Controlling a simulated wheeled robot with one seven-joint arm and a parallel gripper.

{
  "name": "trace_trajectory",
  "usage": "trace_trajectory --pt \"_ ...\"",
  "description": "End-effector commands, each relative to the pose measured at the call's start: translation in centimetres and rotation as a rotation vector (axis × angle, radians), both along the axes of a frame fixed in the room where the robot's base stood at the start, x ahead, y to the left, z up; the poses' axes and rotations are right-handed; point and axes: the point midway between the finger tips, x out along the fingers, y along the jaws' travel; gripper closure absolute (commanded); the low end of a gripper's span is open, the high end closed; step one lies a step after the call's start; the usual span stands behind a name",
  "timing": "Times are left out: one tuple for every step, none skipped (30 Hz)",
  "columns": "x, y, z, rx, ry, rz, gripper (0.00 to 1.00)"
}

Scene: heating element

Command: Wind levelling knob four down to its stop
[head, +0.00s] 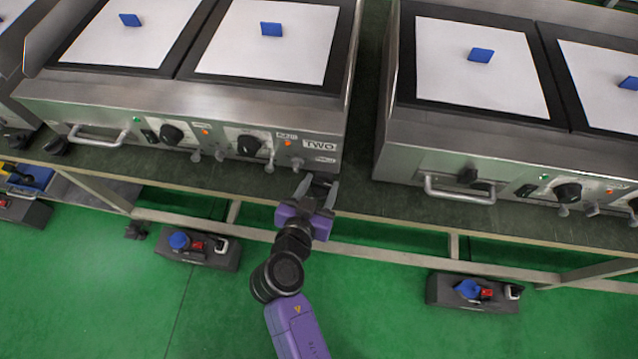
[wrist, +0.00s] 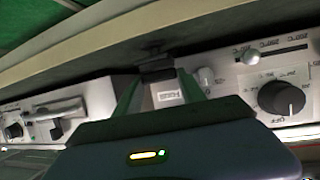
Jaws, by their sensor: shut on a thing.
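The griddle marked TWO (head: 318,146) stands on the bench, with two white-topped plates. My gripper (head: 318,187) is below its front right corner, close to the bench's front edge. In the wrist view, which looks upside down, the two fingers of my gripper (wrist: 160,76) are on either side of a small dark knob (wrist: 156,68) under the unit's corner. The gripper is shut on this levelling knob. The fingers hide its sides, and its number cannot be read. How far it is wound cannot be told.
A second griddle (head: 480,160) stands to the right across a gap. Black control dials (head: 249,145) and small levers (head: 297,163) stick out of the front panel above my gripper. Dark boxes with blue and red parts (head: 198,247) sit below the bench on the green floor.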

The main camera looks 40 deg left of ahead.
Motion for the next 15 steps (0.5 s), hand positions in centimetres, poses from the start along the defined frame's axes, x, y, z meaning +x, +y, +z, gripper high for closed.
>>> trace_trajectory --pt "0.17 -0.35 0.12 -0.001 0.003 0.026 0.93" --pt "0.2 -0.39 0.12 -0.002 0.003 0.045 0.93" --pt "0.19 -0.41 0.09 -0.004 0.004 0.068 0.93" --pt "0.21 -0.44 0.05 -0.002 0.005 0.082 0.93" --pt "0.19 -0.39 0.07 -0.003 0.003 0.098 0.93" --pt "0.18 -0.38 0.06 -0.001 0.003 0.113 0.93" --pt "0.18 -0.38 0.05 -0.001 0.002 0.121 0.93" --pt "0.16 -0.38 0.03 0.0 0.001 0.128 0.93" --pt "0.11 -0.33 0.03 0.001 0.001 0.136 0.93" --pt "0.09 -0.31 0.0 0.001 -0.001 0.139 0.93" --pt "0.07 -0.3 -0.01 0.001 -0.001 0.142 0.93" --pt "0.06 -0.28 -0.04 0.001 0.0 0.143 0.93" --pt "0.06 -0.27 -0.04 0.001 0.0 0.143 0.93" --pt "0.05 -0.26 -0.05 0.001 0.0 0.143 0.93" --pt "0.04 -0.26 -0.05 0.001 0.0 0.143 0.93"
